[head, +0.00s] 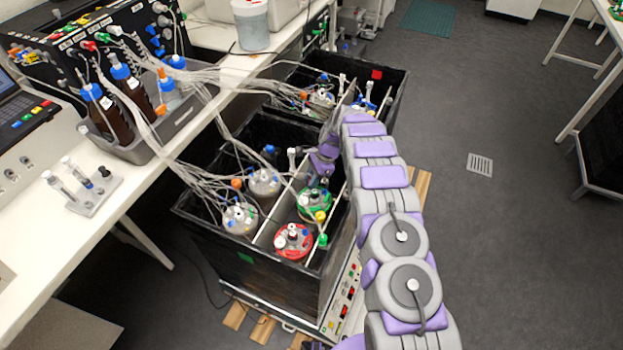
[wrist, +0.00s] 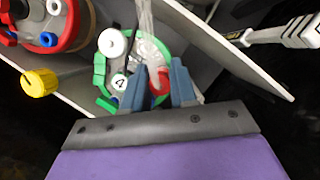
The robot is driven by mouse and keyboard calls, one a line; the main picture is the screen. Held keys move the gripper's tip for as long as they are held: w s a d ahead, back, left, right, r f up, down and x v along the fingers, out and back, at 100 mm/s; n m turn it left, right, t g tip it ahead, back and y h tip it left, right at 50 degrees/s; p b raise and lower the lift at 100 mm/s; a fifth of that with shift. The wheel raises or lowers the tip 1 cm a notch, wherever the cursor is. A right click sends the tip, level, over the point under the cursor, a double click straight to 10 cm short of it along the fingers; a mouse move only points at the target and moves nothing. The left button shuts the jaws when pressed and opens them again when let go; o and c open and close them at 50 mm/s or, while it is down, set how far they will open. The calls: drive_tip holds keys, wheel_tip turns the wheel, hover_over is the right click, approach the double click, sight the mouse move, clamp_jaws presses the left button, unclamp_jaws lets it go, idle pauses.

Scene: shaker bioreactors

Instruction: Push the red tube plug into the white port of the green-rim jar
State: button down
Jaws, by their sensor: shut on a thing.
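The green-rim jar (head: 312,208) stands in the front black box, and its green rim also shows in the wrist view (wrist: 162,50). My gripper (wrist: 160,88) is above the jar's lid, with its blue-grey fingers shut on the red tube plug (wrist: 160,80). A clear tube (wrist: 146,20) runs up from near the plug. A round white fitting (wrist: 112,42) stands on the lid left of the plug; I cannot tell if it is the white port. The plug's tip and the lid under the fingers are hidden. In the head view my gripper (head: 319,181) is small and partly hidden.
The red-rim jar (head: 293,241) is close by, with a yellow cap (wrist: 39,83) in the wrist view. Grey-lidded jars (head: 264,183) stand to the left. Open floor lies right.

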drive_tip(key=shift+f+p, duration=0.3)
drive_tip(key=shift+f, duration=0.7)
idle(1.1)
drive_tip(key=c, duration=0.8)
unclamp_jaws()
drive_tip(key=p+v, duration=0.3)
drive_tip(key=v, duration=1.4)
drive_tip(key=shift+r, duration=0.15)
drive_tip(key=shift+w+d, duration=0.1)
